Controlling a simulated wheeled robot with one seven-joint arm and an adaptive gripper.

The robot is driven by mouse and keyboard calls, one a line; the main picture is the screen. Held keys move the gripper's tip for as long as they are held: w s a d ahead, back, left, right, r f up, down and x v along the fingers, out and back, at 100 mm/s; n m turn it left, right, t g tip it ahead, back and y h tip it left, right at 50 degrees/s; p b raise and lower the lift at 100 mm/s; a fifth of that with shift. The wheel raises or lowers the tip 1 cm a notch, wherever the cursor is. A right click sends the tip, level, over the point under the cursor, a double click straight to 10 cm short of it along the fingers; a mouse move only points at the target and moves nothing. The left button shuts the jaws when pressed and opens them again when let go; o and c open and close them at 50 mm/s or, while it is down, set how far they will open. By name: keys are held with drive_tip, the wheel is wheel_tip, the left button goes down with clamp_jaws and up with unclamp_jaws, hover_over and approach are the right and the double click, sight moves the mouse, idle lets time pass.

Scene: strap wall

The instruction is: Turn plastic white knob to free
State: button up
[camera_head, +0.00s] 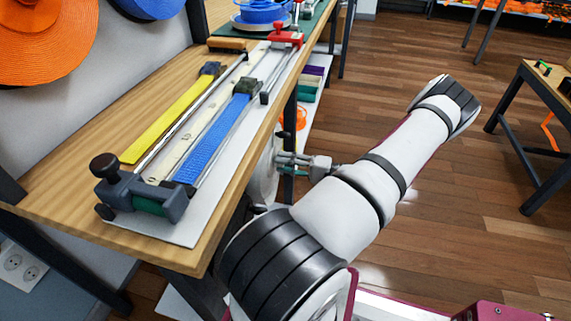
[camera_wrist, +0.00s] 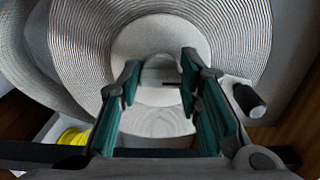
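In the wrist view a pale rounded piece, which looks like the white knob (camera_wrist: 160,63), sits at the middle of a large pale ribbed roll (camera_wrist: 235,40). My gripper (camera_wrist: 158,74) is open, with its green-padded fingers on either side of this piece. I cannot tell whether the pads touch it. In the head view my gripper (camera_head: 284,161) is beside the bench's front edge, pointing left at a whitish disc (camera_head: 262,178) below the bench top. The knob itself is hidden there.
A black handle (camera_wrist: 249,101) on a pale arm stands right of my fingers. Yellow material (camera_wrist: 72,136) shows at lower left. The wooden bench (camera_head: 75,205) holds a strap jig with yellow (camera_head: 172,122) and blue straps (camera_head: 212,140).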

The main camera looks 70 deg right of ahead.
drive_tip(key=o, duration=0.3)
drive_tip(key=shift+s, duration=0.1)
drive_tip(key=s, duration=0.8)
drive_tip(key=s+d, duration=0.1)
drive_tip(key=s, duration=0.2)
drive_tip(key=shift+s, duration=0.4)
